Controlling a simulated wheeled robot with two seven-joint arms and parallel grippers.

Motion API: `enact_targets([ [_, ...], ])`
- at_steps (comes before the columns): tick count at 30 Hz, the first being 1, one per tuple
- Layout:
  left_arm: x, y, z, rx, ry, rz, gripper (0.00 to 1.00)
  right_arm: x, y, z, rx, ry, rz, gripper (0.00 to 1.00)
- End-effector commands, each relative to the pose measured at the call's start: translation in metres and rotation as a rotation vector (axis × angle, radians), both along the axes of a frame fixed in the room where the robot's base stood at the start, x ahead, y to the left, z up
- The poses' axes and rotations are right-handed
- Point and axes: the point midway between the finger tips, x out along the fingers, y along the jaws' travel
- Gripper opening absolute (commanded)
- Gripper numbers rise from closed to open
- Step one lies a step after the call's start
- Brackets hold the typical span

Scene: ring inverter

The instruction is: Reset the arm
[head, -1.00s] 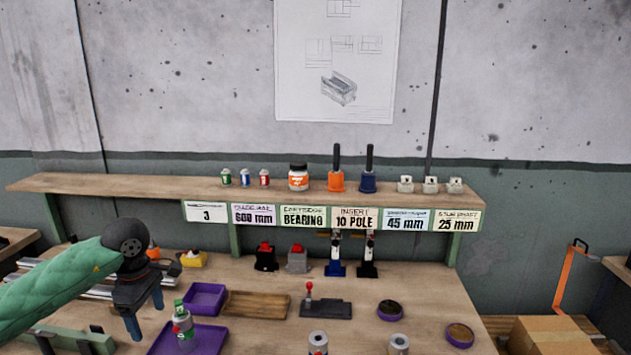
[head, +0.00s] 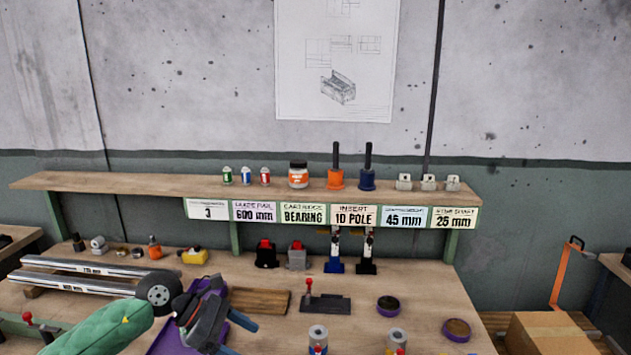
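My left arm, in a green padded sleeve (head: 98,332), comes in from the lower left of the head view. My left gripper (head: 236,335) is low over the purple tray (head: 168,343), its fingers pointing right. The fingers look spread apart with nothing visible between them. The arm and gripper cover much of the tray, and the green-topped cylinder is not visible. My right gripper is not in view.
Aluminium rails (head: 85,283) lie on the left of the bench. A wooden block (head: 260,301), a red-knobbed lever fixture (head: 322,303) and grey cylinders (head: 318,335) are to the right. A cardboard box (head: 555,335) stands at lower right.

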Motion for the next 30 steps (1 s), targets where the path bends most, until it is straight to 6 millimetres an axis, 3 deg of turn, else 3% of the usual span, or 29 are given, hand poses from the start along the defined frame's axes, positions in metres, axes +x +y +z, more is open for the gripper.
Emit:
enact_targets([
  [3, -0.014, -0.042, 0.017, -0.259, 0.087, 0.073, 0.76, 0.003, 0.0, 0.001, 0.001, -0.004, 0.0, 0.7],
  [6, -0.02, -0.066, 0.037, -0.473, 0.177, 0.153, 0.76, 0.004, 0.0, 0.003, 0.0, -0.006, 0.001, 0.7],
  [9, -0.021, -0.079, 0.057, -0.681, 0.282, 0.246, 0.76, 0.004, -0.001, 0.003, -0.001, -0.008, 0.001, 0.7],
  [13, -0.017, -0.081, 0.079, -0.938, 0.434, 0.385, 0.76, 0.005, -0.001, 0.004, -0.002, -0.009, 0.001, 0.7],
  [18, -0.004, -0.062, 0.089, -1.249, 0.662, 0.597, 0.76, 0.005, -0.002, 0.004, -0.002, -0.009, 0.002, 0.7],
  [22, 0.006, -0.037, 0.08, -1.464, 0.849, 0.782, 0.76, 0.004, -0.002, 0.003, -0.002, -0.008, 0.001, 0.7],
  [26, 0.012, -0.006, 0.054, -1.657, 1.044, 0.99, 0.76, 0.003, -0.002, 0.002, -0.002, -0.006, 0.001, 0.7],
  [30, 0.009, 0.026, 0.009, -1.835, 1.256, 1.24, 0.76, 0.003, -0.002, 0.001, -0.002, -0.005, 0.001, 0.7],
])
